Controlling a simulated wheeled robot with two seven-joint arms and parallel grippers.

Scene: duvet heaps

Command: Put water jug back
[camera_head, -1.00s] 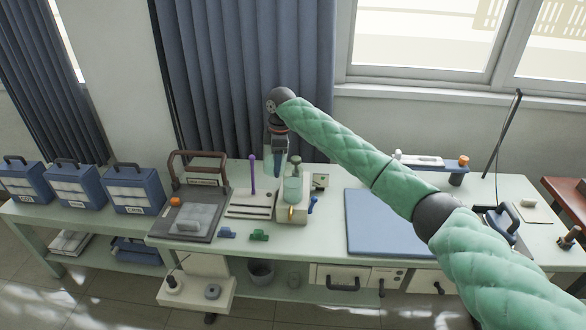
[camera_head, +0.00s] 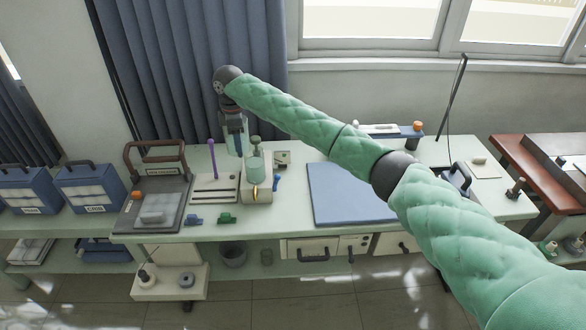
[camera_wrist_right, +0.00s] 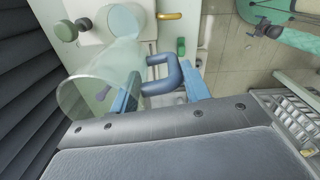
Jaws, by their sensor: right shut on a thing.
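The water jug (camera_wrist_right: 98,78) is a clear, pale cylinder with a blue-grey handle, seen close up in the right wrist view. My right gripper (camera_wrist_right: 162,88) is shut on that handle, with a light blue finger on each side of it. In the head view, my right gripper (camera_head: 234,126) points down at the back of the bench, in front of the curtain. The jug (camera_head: 233,147) shows only partly there, below and behind the gripper; I cannot tell whether its base touches the bench. My left gripper is not in view.
A jar with a grey-green lid (camera_head: 255,168) stands on a white block just right of the jug. A purple rod (camera_head: 212,158) stands to its left. A blue mat (camera_head: 345,195) lies clear on the bench's right half. Blue boxes (camera_head: 90,188) stand at far left.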

